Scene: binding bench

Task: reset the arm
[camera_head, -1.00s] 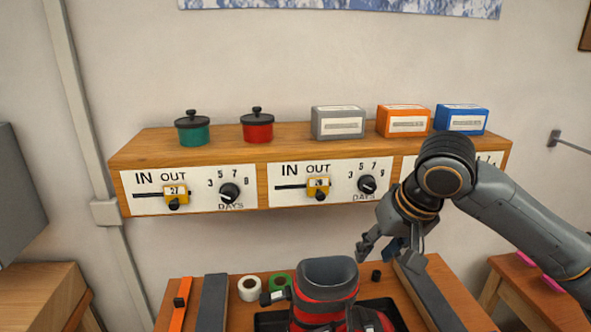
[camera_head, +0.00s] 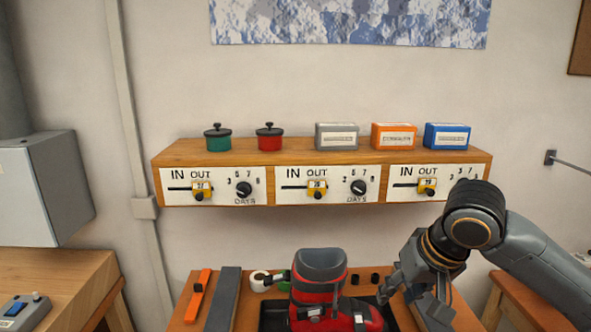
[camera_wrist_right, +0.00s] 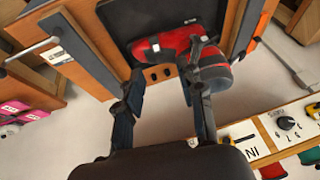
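My right gripper (camera_head: 402,302) is over the right part of the bench, to the right of the red boot (camera_head: 322,296). In the right wrist view my right gripper (camera_wrist_right: 160,72) has its two dark fingers apart, with nothing held between them. The red boot with its grey collar also shows there beyond the fingertips (camera_wrist_right: 165,45). My right arm (camera_head: 535,245) comes in from the right, bent at the elbow. My left gripper is in neither view.
A wooden wall shelf (camera_head: 325,157) with dial panels carries two pots and three boxes above the bench. A long grey bar (camera_head: 222,297) and an orange strip (camera_head: 198,295) lie left of the boot. A grey cabinet (camera_head: 38,190) stands at the left.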

